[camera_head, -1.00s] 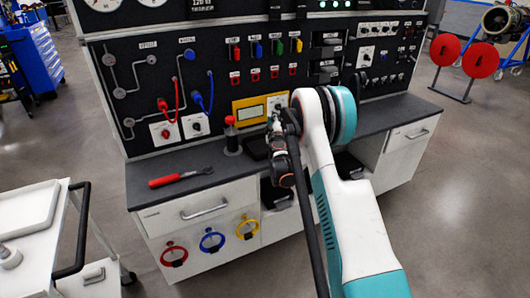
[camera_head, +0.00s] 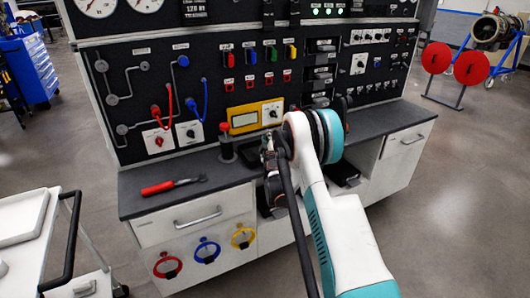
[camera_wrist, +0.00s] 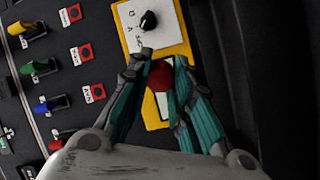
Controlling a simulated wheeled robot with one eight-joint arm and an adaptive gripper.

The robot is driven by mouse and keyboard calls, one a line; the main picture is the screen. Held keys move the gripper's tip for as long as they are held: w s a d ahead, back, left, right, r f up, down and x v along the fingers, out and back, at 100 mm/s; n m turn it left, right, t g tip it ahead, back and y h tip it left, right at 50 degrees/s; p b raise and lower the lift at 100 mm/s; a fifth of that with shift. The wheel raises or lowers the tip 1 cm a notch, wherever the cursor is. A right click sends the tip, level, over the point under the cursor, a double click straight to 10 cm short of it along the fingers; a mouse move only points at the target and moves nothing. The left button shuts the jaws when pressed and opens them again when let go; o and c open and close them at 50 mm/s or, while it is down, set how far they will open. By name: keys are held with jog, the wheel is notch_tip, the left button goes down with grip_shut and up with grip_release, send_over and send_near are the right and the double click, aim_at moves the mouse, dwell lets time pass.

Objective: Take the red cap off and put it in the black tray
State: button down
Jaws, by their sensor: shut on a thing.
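In the wrist view the red cap (camera_wrist: 160,75) sits between the fingertips of my gripper (camera_wrist: 160,72), which is shut on it. A yellow-framed panel shows behind the cap. A dark, low tray-like thing (camera_head: 247,153) lies on the bench just left of my gripper, partly hidden. I cannot tell surely that it is the black tray.
A grey post with a red top (camera_head: 225,127) stands on the bench left of my gripper. A red-handled tool (camera_head: 172,185) lies on the bench top (camera_head: 140,203) further left. The upright panel (camera_head: 130,100) with levers and hoses rises behind. A white cart (camera_head: 30,215) is at the lower left.

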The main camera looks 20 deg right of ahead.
jog(key=c, duration=1.4)
grip_release()
jog(key=shift+o, duration=0.2)
jog(key=v, duration=1.2)
